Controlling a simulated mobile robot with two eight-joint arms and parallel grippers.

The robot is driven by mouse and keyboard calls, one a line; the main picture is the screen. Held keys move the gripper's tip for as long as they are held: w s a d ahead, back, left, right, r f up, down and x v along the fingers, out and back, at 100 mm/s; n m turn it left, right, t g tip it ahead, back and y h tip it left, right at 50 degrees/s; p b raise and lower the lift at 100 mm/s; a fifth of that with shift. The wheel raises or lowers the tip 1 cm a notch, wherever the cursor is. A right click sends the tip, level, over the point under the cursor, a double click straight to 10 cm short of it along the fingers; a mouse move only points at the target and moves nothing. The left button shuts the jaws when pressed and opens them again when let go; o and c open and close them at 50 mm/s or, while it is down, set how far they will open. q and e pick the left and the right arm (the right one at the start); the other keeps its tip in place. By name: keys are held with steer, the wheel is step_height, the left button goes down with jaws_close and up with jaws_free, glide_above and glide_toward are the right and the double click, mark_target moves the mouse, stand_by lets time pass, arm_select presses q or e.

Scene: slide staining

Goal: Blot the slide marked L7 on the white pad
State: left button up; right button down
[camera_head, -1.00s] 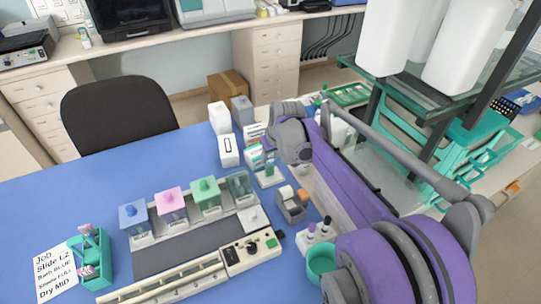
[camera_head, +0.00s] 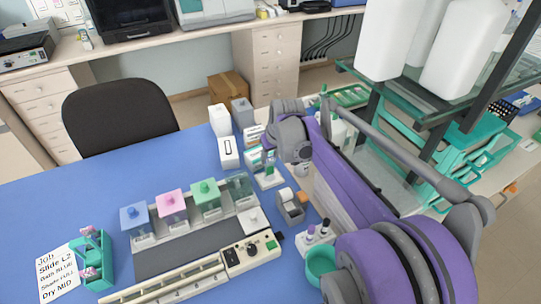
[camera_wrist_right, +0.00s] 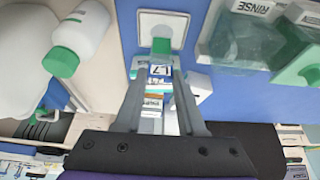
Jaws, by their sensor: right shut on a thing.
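My right gripper (camera_wrist_right: 163,85) is shut on a slide (camera_wrist_right: 160,71) whose label reads L7, with the slide between its fingers in the right wrist view. I cannot tell whether that end touches the pad. In the head view the white pad (camera_head: 274,182) lies right of the clear jar, and the slide (camera_head: 269,162) stands over it, partly hidden by my right arm. My left gripper is not in view.
Lidded jars in blue (camera_head: 134,218), pink (camera_head: 172,202) and green (camera_head: 206,194), and a clear rinse jar (camera_head: 238,187), stand in a row. A grey tape dispenser (camera_head: 291,208) is close to the pad. A teal rack (camera_head: 95,260) stands at the left.

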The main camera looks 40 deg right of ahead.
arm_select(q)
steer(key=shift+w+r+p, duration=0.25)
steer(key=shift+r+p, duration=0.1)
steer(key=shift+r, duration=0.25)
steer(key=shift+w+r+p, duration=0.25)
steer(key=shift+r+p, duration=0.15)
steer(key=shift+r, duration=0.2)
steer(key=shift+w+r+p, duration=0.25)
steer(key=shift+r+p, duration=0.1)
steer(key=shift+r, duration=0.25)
arm_select(e)
steer(key=shift+w+r, duration=0.1)
steer(key=shift+r, duration=2.15)
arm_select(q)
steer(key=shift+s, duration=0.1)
